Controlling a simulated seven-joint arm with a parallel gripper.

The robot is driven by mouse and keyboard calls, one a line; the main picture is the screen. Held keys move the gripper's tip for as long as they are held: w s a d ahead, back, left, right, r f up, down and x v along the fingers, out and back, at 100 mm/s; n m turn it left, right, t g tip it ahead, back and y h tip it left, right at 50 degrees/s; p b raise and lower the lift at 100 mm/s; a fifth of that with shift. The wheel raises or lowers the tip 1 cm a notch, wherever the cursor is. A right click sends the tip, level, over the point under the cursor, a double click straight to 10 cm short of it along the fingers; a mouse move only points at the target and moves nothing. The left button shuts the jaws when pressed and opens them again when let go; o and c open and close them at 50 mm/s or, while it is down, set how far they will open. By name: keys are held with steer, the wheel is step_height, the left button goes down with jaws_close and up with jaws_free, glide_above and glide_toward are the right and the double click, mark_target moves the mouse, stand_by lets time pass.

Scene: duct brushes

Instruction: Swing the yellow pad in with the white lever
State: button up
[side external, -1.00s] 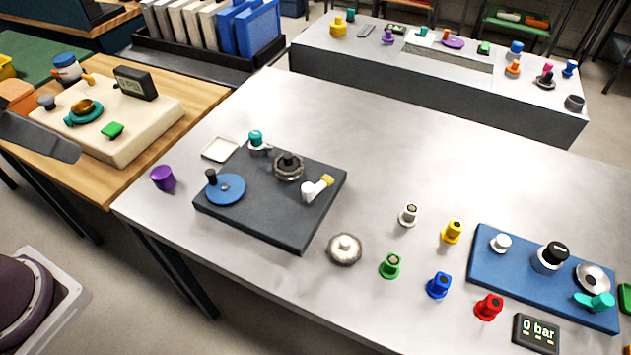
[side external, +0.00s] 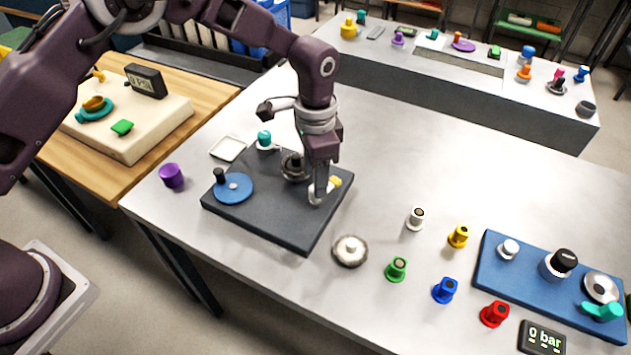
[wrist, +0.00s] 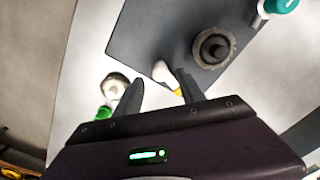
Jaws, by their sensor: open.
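The white lever (side external: 313,189) sits near the right corner of the dark grey board (side external: 290,224), with the yellow pad (side external: 336,182) at its far right end. My gripper (side external: 317,198) points down at the lever and partly hides it. In the wrist view my gripper (wrist: 157,84) has its two fingers apart. The white lever (wrist: 161,72) shows between them, closer to the right finger. The yellow pad (wrist: 178,92) is mostly hidden by that finger. I cannot tell whether a finger touches the lever.
The board also carries a ridged dark knob (side external: 294,167) close to my gripper and a blue disc (side external: 233,187) with a black handle. A round metal knob (side external: 350,251) stands off the board's front. Several coloured knobs and a blue panel (side external: 520,285) lie right.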

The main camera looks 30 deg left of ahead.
steer(key=shift+f, duration=1.35)
jaws_close()
stand_by(0.3)
